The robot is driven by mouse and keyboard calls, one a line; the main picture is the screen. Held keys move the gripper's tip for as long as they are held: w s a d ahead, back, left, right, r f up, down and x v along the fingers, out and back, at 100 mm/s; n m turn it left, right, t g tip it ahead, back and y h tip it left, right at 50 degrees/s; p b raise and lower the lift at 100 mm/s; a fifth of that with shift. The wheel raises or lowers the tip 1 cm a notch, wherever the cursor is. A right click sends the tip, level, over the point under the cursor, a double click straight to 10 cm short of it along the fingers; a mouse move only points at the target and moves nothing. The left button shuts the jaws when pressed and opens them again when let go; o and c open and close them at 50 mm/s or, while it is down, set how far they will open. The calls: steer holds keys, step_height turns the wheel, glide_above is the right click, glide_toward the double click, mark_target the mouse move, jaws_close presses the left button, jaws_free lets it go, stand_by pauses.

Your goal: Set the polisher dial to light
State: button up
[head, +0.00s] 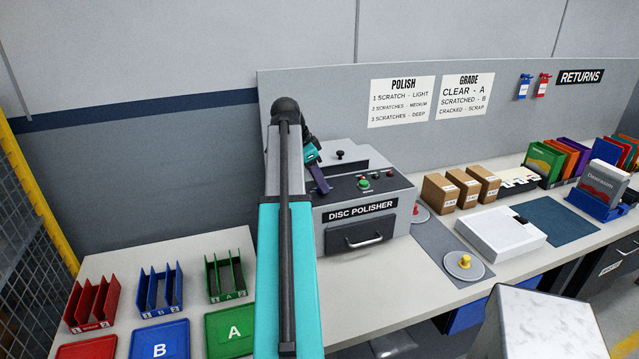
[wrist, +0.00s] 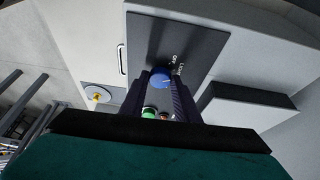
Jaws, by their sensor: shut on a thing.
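The disc polisher (head: 330,238) is a grey box with a dark control panel and a front drawer. My gripper (head: 325,190) is over the left part of that panel. In the wrist view my gripper (wrist: 161,82) is shut on the blue dial (wrist: 160,77), with a dark finger on each side. In the head view the arm and fingers hide the dial. Small white lettering, seemingly including OFF, is printed on the panel (wrist: 165,35) beside the dial. A small pale mark shows on the dial, but its exact setting is hard to tell.
A green button (head: 364,184) and a red light sit on the panel near the gripper. A black knob (head: 340,154) is on the raised rear part. A POLISH sign (head: 403,101) hangs behind. Bins and trays stand left; boxes (head: 439,193) and a white case (head: 500,233) stand right.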

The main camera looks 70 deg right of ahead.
steer(key=shift+m, duration=0.5)
steer(key=o, duration=1)
steer(key=shift+o, duration=0.2)
steer(key=shift+r, duration=0.1)
steer(key=shift+b+v, duration=0.35)
steer(key=shift+v, duration=0.4)
steer(key=b+v, duration=0.2)
steer(key=v, duration=1)
steer(key=shift+d+b, duration=0.15)
steer(key=shift+b, duration=0.2)
steer(key=shift+w, duration=0.1)
